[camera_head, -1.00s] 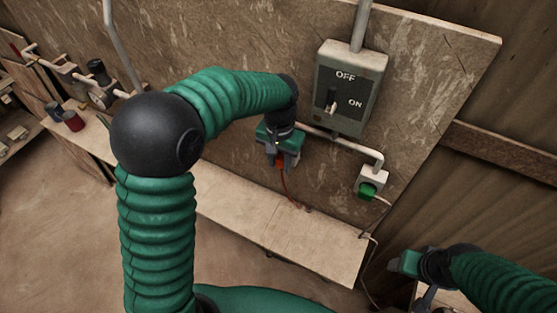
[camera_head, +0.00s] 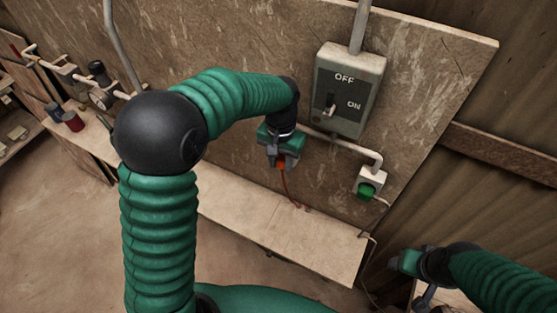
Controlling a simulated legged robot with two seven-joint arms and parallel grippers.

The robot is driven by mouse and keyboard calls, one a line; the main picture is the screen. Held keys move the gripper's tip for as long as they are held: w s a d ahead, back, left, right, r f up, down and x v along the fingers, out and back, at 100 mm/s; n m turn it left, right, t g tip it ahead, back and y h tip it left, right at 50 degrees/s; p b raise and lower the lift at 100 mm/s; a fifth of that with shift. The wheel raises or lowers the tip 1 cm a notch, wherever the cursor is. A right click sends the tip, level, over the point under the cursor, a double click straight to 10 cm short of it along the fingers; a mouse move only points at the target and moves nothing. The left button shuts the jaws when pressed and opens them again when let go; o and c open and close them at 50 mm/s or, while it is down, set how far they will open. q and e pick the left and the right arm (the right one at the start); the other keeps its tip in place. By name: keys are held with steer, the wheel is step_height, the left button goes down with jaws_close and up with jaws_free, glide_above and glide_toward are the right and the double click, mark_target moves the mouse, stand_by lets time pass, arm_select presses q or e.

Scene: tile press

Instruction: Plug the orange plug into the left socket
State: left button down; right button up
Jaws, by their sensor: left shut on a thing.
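My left gripper (camera_head: 280,157) is shut on the orange plug (camera_head: 281,164), close to the wooden wall panel and above the narrow bench. Only a small part of the plug shows below the fingers, and a red-orange cord (camera_head: 290,191) hangs from it to the bench. The left socket is not visible; my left gripper and forearm cover the wall there, so I cannot tell whether the plug touches it. My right gripper (camera_head: 405,262) is at the lower right, away from the wall sockets; its fingers are too unclear to tell their state.
A grey switch box (camera_head: 348,92) marked OFF and ON is on the panel. A white socket (camera_head: 372,178) with a green plug (camera_head: 366,191) is to the right, joined by a pipe. The bench (camera_head: 315,245) is mostly clear. Cans (camera_head: 73,121) stand at the far left.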

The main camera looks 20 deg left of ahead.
arm_select(q)
steer(key=shift+w+a, duration=0.15)
steer(key=shift+a, duration=0.05)
stand_by(0.3)
steer(key=shift+w+d+p, duration=0.15)
steer(key=shift+w+p, duration=0.15)
steer(key=shift+w+r, duration=0.25)
steer(key=shift+w, duration=0.05)
stand_by(1.0)
steer(key=shift+s+a+f, duration=0.1)
steer(key=shift+s+a, duration=0.05)
steer(key=shift+a, duration=0.05)
steer(key=shift+d, duration=0.1)
steer(key=shift+s+f, duration=0.1)
steer(key=shift+s, duration=0.05)
stand_by(0.4)
steer(key=shift+a+f+p, duration=0.1)
steer(key=shift+a+p, duration=0.2)
steer(key=shift+p, duration=0.05)
steer(key=shift+f, duration=0.1)
